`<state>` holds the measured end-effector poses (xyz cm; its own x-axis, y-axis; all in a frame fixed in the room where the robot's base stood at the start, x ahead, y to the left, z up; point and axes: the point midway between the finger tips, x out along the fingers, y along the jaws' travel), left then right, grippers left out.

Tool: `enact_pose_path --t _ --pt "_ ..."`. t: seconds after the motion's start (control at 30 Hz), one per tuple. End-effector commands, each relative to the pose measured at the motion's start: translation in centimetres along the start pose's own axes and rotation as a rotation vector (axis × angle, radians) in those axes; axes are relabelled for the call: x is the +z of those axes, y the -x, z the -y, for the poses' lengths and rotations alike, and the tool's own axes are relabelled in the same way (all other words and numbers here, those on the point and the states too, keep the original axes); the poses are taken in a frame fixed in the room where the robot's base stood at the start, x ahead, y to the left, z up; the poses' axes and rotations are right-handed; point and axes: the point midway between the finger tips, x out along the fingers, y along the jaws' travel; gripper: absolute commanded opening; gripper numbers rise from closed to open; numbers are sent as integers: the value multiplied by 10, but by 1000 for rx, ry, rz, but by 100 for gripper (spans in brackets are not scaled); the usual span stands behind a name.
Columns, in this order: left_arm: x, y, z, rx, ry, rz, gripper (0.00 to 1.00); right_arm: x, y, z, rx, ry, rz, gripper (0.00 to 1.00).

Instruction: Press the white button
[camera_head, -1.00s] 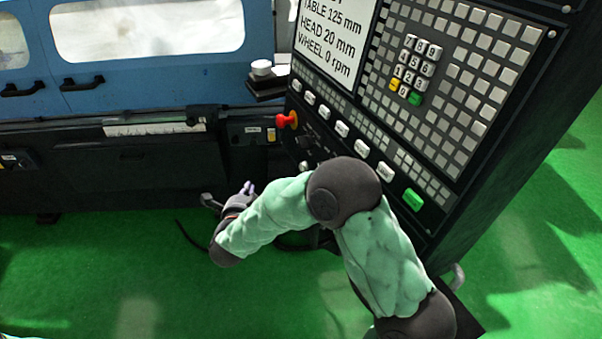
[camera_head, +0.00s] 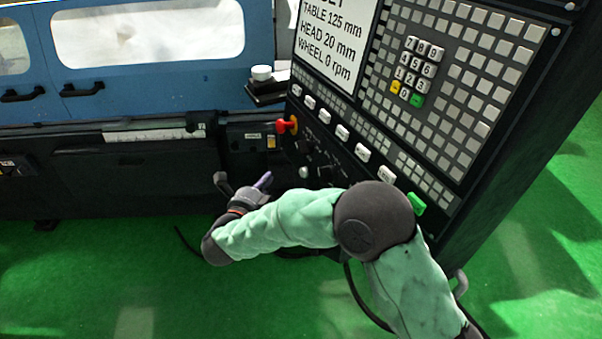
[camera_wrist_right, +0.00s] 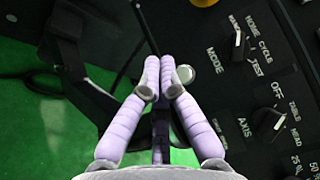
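A small round white button (camera_head: 304,172) sits low on the black control panel (camera_head: 470,205), just right of my right gripper in the head view. My right gripper (camera_head: 265,179) has lilac fingers, shut together and empty. In the right wrist view, the fingertips (camera_wrist_right: 160,66) touch each other, and the round white button (camera_wrist_right: 187,73) shows close to their right, partly covered by the right finger. I cannot tell the gap in depth between fingertips and button. Several white rectangular buttons (camera_head: 341,132) line the panel's lower edge. My left gripper is not in view.
A red knob (camera_head: 288,124) sits above the round button. Rotary switches (camera_wrist_right: 268,122) lie to its right in the right wrist view. A green button (camera_head: 416,203) ends the rectangular row. The blue grinder (camera_head: 150,83) stands behind. Green floor is open at lower left.

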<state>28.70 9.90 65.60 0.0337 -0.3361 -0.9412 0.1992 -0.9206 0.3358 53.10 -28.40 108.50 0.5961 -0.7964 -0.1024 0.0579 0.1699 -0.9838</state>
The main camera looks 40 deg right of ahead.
Motion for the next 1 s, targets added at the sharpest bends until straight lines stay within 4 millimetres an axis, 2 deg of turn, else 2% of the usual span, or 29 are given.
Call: enact_pose_path --t 0.33,0.5,1.0 --pt "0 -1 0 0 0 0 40 -33 -31 0 0 0 -3 0" --pt "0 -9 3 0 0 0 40 -44 -43 -1 -1 -1 -2 0" --pt "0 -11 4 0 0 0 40 -51 -50 0 0 0 0 0"
